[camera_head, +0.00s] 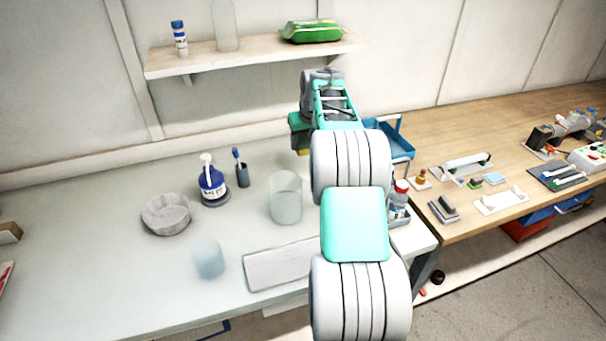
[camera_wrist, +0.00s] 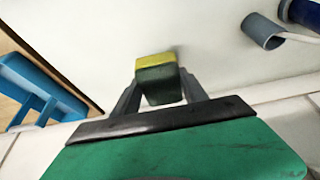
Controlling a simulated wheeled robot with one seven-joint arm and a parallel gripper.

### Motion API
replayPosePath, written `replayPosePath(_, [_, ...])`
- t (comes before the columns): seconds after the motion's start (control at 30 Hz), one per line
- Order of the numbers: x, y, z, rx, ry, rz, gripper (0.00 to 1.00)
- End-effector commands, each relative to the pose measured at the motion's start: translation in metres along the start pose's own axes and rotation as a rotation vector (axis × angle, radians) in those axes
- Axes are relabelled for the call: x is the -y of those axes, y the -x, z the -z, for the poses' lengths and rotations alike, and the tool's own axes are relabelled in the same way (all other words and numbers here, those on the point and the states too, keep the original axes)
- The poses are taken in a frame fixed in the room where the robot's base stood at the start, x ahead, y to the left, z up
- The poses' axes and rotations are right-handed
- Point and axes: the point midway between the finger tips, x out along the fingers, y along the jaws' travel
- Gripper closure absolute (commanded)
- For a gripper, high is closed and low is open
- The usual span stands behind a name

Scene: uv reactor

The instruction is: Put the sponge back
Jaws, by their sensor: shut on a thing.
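My gripper (camera_wrist: 160,95) is shut on the sponge (camera_wrist: 157,80), a small block with a yellow layer and a dark green layer, seen between the two fingers in the wrist view. In the head view, my arm hides most of the gripper (camera_head: 303,148), and only a bit of yellow shows below its green body. The sponge is over the back of the white counter (camera_head: 110,260); I cannot tell whether it touches the surface. A blue rack (camera_head: 400,143) stands to the right of my arm, partly hidden by it. The rack also shows at the left in the wrist view (camera_wrist: 40,88).
A glass beaker (camera_head: 285,197), a blue pump bottle (camera_head: 211,183), a brush in a grey cup (camera_head: 242,174), a grey bowl (camera_head: 166,214) and a pale cup (camera_head: 207,257) stand on the counter. A bottle with a red cap (camera_head: 399,198) is right of my arm. A shelf (camera_head: 250,57) hangs behind.

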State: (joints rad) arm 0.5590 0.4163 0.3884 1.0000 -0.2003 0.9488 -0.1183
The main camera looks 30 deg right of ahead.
Motion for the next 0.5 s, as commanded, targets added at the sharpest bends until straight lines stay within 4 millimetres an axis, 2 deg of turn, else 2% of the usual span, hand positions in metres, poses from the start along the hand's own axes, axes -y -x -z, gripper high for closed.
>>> replayPosePath(0.1, [0.001,-0.021,-0.010,0.005,0.001,0.002,0.87])
replayPosePath(0.5, [0.001,-0.083,-0.035,0.002,0.001,0.001,0.87])
